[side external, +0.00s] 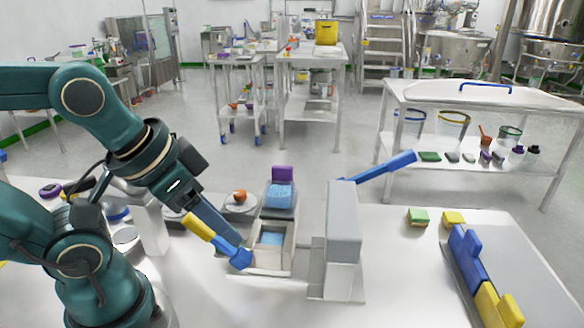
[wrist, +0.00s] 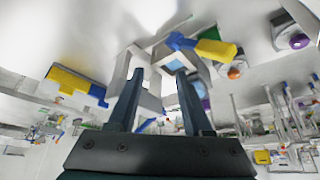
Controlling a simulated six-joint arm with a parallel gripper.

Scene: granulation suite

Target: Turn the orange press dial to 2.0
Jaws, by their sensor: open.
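The orange dial (side external: 239,197) is a small round knob on a pale disc-shaped base, left of the tray with blue material. An orange spot that looks like this dial (wrist: 233,73) shows in the wrist view, right of the fingers. My gripper (side external: 230,235) points down and forward, in front of the dial and near an open box (side external: 289,262). In the wrist view my gripper (wrist: 158,73) has its two fingers wide apart with nothing held between them. The dial's scale and pointer are too small to read.
A scoop with a yellow handle (side external: 199,227) and blue head lies close beside my gripper. A grey block-shaped press (side external: 343,225) with a blue lever (side external: 388,168) stands to the right. Blue and yellow blocks (side external: 468,255) lie further right.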

